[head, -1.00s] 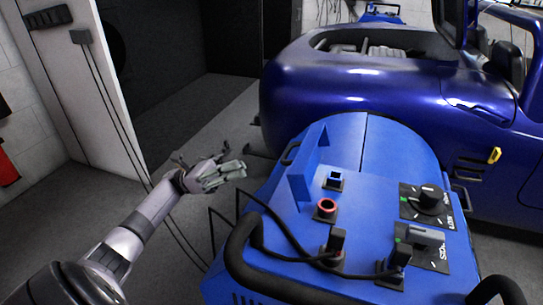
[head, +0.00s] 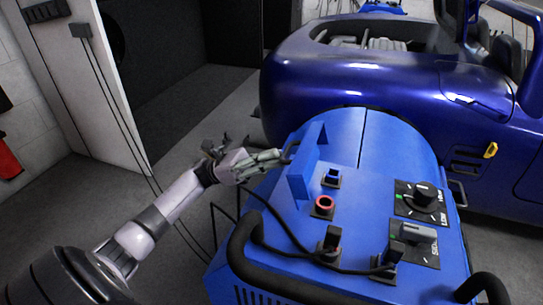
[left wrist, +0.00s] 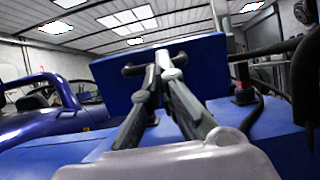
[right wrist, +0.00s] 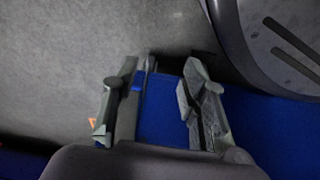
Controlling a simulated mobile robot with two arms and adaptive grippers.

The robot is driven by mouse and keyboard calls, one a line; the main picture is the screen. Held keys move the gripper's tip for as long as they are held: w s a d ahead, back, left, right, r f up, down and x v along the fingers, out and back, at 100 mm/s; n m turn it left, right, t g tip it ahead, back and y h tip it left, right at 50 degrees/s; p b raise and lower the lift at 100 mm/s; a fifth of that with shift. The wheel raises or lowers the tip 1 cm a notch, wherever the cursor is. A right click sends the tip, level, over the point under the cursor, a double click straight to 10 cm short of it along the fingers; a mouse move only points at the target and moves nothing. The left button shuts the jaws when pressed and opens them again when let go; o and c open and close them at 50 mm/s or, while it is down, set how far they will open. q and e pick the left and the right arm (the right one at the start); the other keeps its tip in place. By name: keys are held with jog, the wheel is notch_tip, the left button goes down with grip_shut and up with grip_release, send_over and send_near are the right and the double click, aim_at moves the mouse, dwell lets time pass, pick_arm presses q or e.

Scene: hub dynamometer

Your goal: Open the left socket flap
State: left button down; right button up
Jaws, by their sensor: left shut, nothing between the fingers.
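The blue machine top (head: 345,140) carries a blue-rimmed socket (head: 333,177) and a red-rimmed socket (head: 323,206). Two black socket units stand nearer, a left one (head: 331,240) and a right one (head: 391,252), with black cable at them. I cannot tell which part is the left flap. My left gripper (head: 281,156) is shut and empty, left of the upright blue plate (head: 300,176). In the left wrist view its fingertips (left wrist: 166,66) meet in front of the blue plate (left wrist: 212,65). My right gripper (right wrist: 155,85) is open, seen only in its wrist view.
Black bar handles (head: 243,240) edge the machine's near side. Two knob panels (head: 422,200) sit at its right. A blue car (head: 375,95) stands behind. Grey floor lies open at the left, with a white wall panel (head: 90,90) beyond.

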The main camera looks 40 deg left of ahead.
aim_at(298, 160)
pick_arm(q)
jog(key=shift+d+r, duration=0.1)
jog(key=shift+r, duration=0.2)
jog(key=y, duration=0.1)
jog(key=d+r+g+y, duration=0.1)
jog(key=y, duration=0.1)
jog(key=d+r+y+p, duration=0.1)
jog(key=shift+w+r, duration=0.2)
jog(key=shift+w, duration=0.1)
pick_arm(e)
jog(key=shift+s+d+f, duration=0.1)
jog(key=shift+s+f, duration=0.75)
jog(key=shift+f, duration=0.3)
